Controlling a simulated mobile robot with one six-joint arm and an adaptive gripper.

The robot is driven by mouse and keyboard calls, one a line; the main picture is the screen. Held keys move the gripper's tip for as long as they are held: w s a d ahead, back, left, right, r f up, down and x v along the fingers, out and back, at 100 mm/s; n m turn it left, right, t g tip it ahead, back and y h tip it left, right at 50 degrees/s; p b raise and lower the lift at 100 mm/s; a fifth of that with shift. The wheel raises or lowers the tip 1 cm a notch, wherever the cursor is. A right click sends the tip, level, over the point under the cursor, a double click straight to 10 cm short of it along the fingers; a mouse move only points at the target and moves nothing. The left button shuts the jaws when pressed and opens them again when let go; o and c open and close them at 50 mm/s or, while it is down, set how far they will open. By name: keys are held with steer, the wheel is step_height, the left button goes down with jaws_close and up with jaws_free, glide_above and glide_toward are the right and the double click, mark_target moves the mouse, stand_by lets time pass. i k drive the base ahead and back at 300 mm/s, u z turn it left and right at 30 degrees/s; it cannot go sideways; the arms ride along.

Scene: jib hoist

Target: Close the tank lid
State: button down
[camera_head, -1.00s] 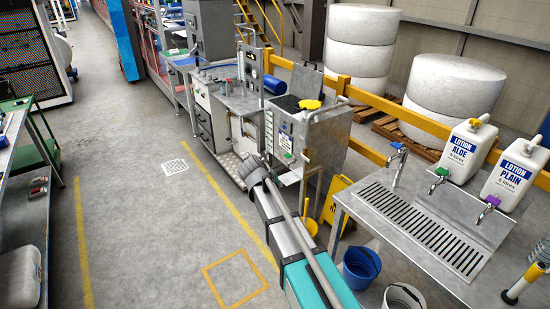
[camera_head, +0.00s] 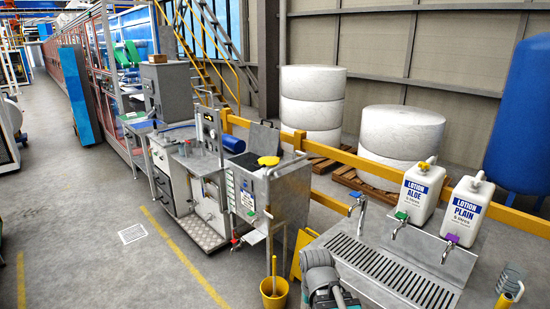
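The tank (camera_head: 289,200) is a steel box on legs in the middle of the camera_head view. Its lid (camera_head: 264,139) is a dark grey panel standing raised at the back of the tank's top, so the tank is open. A yellow object (camera_head: 268,160) lies at the top of the tank, near the opening; I cannot tell what it rests on. Part of my arm shows at the bottom, in front of and below the tank, apart from it. My gripper's fingers are not to be seen.
A steel sink bench (camera_head: 345,275) with taps and two lotion jugs (camera_head: 421,190) stands on the right. A yellow bucket (camera_head: 274,292) is on the floor before the tank. A yellow rail (camera_head: 375,163) runs behind.

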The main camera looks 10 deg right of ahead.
mark_target(264, 140)
steer(key=u, duration=0.35)
steer(key=i, duration=1)
steer(key=u, duration=0.55)
steer(key=i, duration=2.05)
steer(key=z, duration=0.45)
